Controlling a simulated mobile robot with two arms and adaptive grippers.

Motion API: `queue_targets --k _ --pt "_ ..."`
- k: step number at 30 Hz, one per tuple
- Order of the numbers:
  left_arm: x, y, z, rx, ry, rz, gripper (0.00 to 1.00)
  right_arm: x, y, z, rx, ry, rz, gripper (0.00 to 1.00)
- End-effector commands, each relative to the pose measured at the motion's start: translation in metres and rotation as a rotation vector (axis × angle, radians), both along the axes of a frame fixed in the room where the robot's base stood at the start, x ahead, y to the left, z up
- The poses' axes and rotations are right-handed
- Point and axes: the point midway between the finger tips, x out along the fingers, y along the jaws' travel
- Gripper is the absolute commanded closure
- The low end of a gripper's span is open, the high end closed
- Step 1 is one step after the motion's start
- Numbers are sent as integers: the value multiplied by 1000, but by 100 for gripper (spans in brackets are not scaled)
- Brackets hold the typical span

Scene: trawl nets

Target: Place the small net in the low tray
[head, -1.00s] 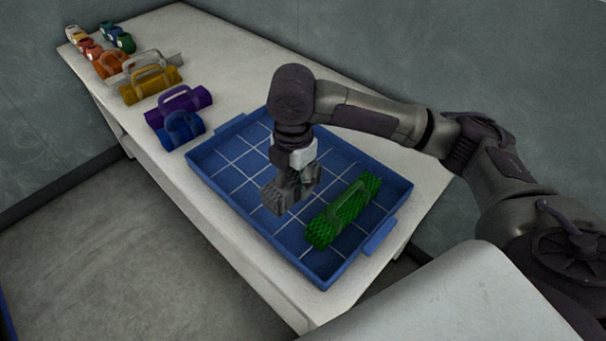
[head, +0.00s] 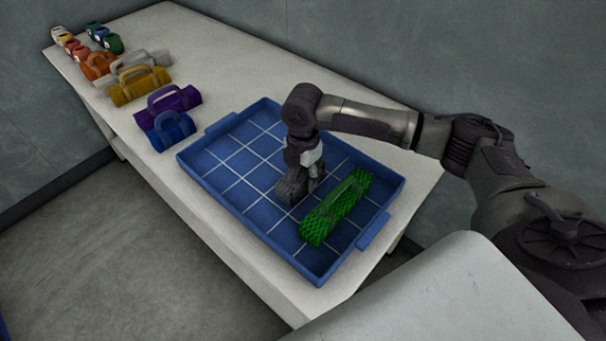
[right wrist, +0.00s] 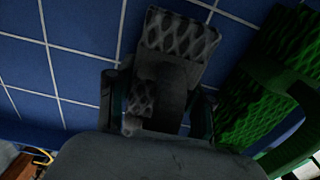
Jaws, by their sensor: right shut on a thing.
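The low tray (head: 228,188) is blue with a white grid and lies on the pale table. A small dark grey net roll (head: 291,188) is in my right gripper (head: 311,176), inside the tray's outline near its middle. The grey net (right wrist: 178,38) also shows in the right wrist view, its handle between the fingers of the right gripper (right wrist: 157,108). It is at or just above the tray floor; I cannot tell if it touches. A larger green net roll (head: 337,208) lies in the tray just right of it. My left gripper is out of view.
Left of the tray on the table (head: 215,65) stand a blue roll (head: 170,131), a purple roll (head: 176,103), a yellow roll (head: 140,88), an orange roll (head: 97,66) and several small coloured items at the far end. The tray's left part is free.

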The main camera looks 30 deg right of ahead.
Motion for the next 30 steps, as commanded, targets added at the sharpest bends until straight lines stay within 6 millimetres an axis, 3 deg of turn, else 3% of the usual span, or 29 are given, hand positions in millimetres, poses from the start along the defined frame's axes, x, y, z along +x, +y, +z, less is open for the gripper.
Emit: queue_targets --k 5,6,10,22,26,30 --pt "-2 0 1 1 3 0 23 0 0 -1 1 0 0 87" --pt "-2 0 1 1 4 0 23 0 0 -2 1 1 0 47" --pt "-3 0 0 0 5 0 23 0 0 -2 0 0 0 25" --pt "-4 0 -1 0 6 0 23 0 0 3 0 0 0 23" --pt "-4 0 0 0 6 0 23 0 0 21 1 -2 -1 23" --pt "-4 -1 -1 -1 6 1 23 1 0 52 1 -3 -1 23"
